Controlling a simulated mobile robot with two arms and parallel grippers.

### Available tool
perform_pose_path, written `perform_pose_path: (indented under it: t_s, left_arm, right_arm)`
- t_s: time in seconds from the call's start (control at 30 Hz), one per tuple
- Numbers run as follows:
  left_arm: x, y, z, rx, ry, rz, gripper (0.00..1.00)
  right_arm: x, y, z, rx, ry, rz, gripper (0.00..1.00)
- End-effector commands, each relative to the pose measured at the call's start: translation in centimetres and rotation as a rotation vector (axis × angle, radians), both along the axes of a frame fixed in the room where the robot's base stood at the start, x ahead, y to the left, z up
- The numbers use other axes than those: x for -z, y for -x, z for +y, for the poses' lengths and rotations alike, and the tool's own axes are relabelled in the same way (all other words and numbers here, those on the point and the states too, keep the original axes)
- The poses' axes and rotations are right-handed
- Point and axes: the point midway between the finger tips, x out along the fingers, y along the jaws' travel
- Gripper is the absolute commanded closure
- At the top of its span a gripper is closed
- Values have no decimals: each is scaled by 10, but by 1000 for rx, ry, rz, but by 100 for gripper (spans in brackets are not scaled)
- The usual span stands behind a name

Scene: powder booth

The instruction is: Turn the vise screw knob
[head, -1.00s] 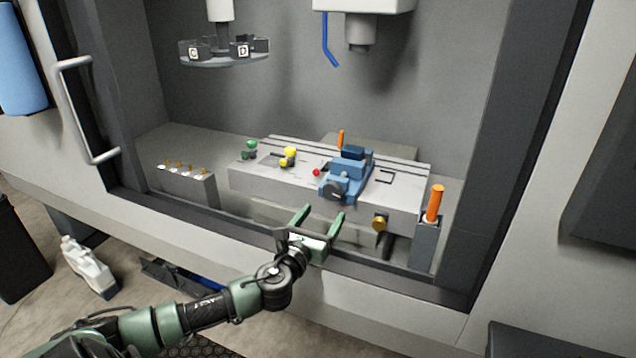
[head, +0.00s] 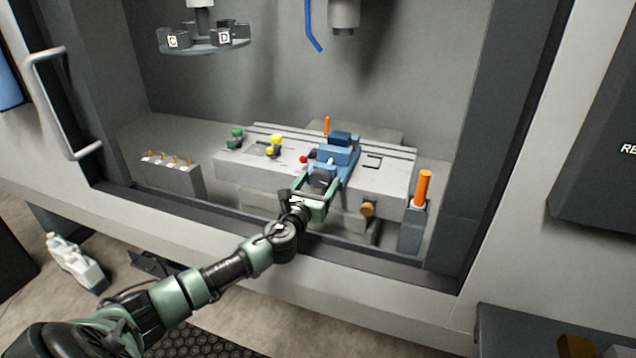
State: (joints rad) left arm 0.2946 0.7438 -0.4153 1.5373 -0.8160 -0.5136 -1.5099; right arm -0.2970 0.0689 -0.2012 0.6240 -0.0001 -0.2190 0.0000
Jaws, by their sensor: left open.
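The blue vise (head: 338,153) sits on the grey machine table. Its dark round screw knob (head: 322,177) is at the front end, facing me. My left gripper (head: 317,184) has green fingers and is open, with one finger on each side of the knob. I cannot tell whether the fingers touch it. The gripper and wrist partly cover the knob's lower part. My right gripper is not in view.
The grey table (head: 240,172) carries a green knob (head: 236,134), a yellow knob (head: 275,141) and a small red ball. A brass knob (head: 367,209) and an orange handle (head: 422,188) are to the right. A tool carousel (head: 203,40) hangs above left.

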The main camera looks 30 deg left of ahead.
Motion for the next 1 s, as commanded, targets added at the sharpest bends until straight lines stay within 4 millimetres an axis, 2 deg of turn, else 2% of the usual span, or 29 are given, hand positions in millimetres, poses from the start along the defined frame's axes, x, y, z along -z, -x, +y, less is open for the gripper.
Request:
perform_pose_path:
  t_s: [0.07, 0.2, 0.3, 0.67, 1.0]
  left_arm:
    - [0, 0, 0, 0, 0, 0, 28]
    - [0, 0, 0, 0, 0, 0, 67]
    - [0, 0, 0, -1, 0, 0, 91]
    - [1, 0, 0, -2, 63, -14, 91]
    - [1, 0, -1, -1, 312, -74, 91]
  right_arm:
    - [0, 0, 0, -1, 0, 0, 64]
    - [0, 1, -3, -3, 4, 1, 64]
    - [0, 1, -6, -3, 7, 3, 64]
    - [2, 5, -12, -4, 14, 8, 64]
    - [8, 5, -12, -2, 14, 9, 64]
